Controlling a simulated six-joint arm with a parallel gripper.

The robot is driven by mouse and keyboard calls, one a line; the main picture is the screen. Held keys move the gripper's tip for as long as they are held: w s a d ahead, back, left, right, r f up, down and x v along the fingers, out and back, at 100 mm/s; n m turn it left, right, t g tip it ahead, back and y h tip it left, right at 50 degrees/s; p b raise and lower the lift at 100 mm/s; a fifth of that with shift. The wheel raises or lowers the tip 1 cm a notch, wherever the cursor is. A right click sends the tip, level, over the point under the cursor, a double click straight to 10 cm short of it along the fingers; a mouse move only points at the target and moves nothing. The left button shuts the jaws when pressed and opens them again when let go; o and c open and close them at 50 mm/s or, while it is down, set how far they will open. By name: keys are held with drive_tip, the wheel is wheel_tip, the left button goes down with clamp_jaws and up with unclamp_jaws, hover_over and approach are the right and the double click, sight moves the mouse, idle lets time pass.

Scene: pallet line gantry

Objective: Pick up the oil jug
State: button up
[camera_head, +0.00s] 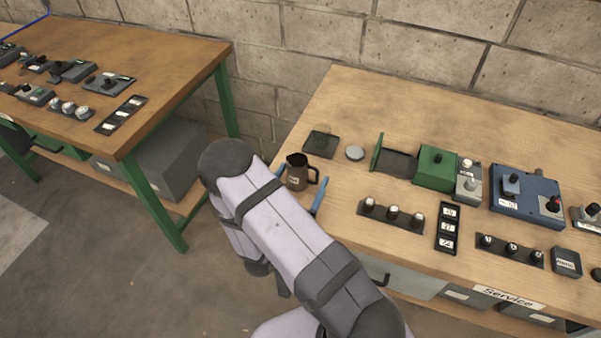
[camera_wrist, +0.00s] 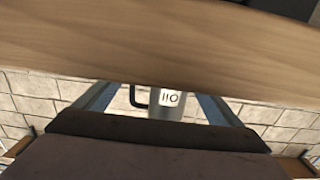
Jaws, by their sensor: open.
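My gripper (camera_head: 301,181) is at that edge, with one blue finger on either side of the jug in the picture. In the wrist view the jug (camera_wrist: 166,109) shows between the two open blue fingers, its white label upside down and its handle to the left. My gripper (camera_wrist: 158,92) appears open with gaps on both sides of the jug. The jug's lower part is partly hidden in the head view.
The right-hand wooden bench (camera_head: 345,110) holds a dark square tray (camera_head: 320,144), a round grey disc (camera_head: 355,153), a green box (camera_head: 435,167) and a knob strip (camera_head: 391,216). The left bench (camera_head: 150,60) stands apart across a floor gap. A block wall is behind.

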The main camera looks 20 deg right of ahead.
sight(306, 171)
drive_tip(key=shift+w+d+p, duration=0.35)
drive_tip(key=shift+d+p, duration=0.05)
drive_tip(key=shift+d, duration=0.05)
drive_tip(key=shift+f+p+x, duration=0.2)
drive_tip(key=shift+p+x, duration=0.55)
drive_tip(key=shift+x, duration=1.3)
drive_tip(key=shift+c, duration=0.3)
drive_tip(key=c, duration=1.3)
drive_tip(key=shift+b, duration=0.45)
drive_tip(key=shift+v, duration=0.95)
drive_tip(key=shift+b+v, duration=2.15)
drive_tip(key=shift+v, duration=5.75)
